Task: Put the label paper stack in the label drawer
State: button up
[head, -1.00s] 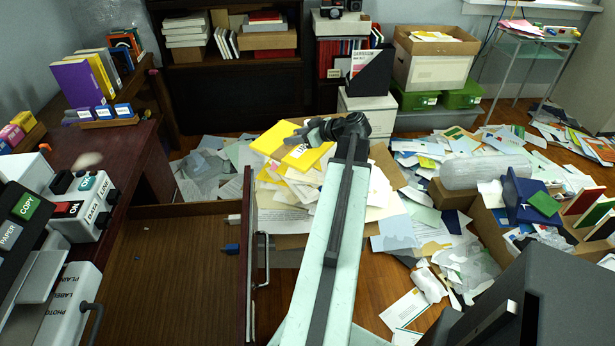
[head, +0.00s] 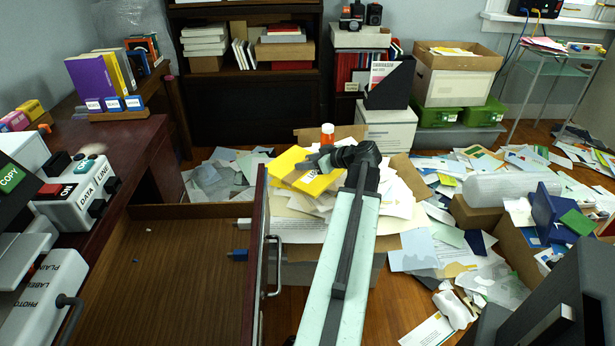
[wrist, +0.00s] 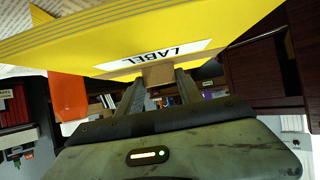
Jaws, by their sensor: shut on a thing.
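The label paper stack (head: 287,164) is yellow, with a white strip reading LABEL. In the head view it is over the paper pile, partly hidden by my arm. In the wrist view the stack (wrist: 215,30) fills the top, layered edges showing. My gripper (wrist: 158,78) is shut on a small brown tab below the LABEL strip; it also shows in the head view (head: 322,162), at the stack's right side. A wooden drawer (head: 180,270) stands open and mostly empty, left of my arm. A white unit (head: 40,285) at the left reads PLAIN, LABEL, PHOTO.
Loose papers (head: 400,205) heap around a box behind my arm. An orange bottle (head: 327,134) stands behind the stack. The drawer's front panel and handle (head: 275,265) stand between drawer and pile. A dark machine (head: 560,300) is at the lower right.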

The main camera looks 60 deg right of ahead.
notch_tip(320, 180, down, 4)
jog(key=shift+r+b, duration=0.2)
jog(key=shift+b, duration=1.05)
jog(key=shift+r, duration=0.25)
jog(key=shift+f, duration=0.2)
jog(key=o, duration=1.4)
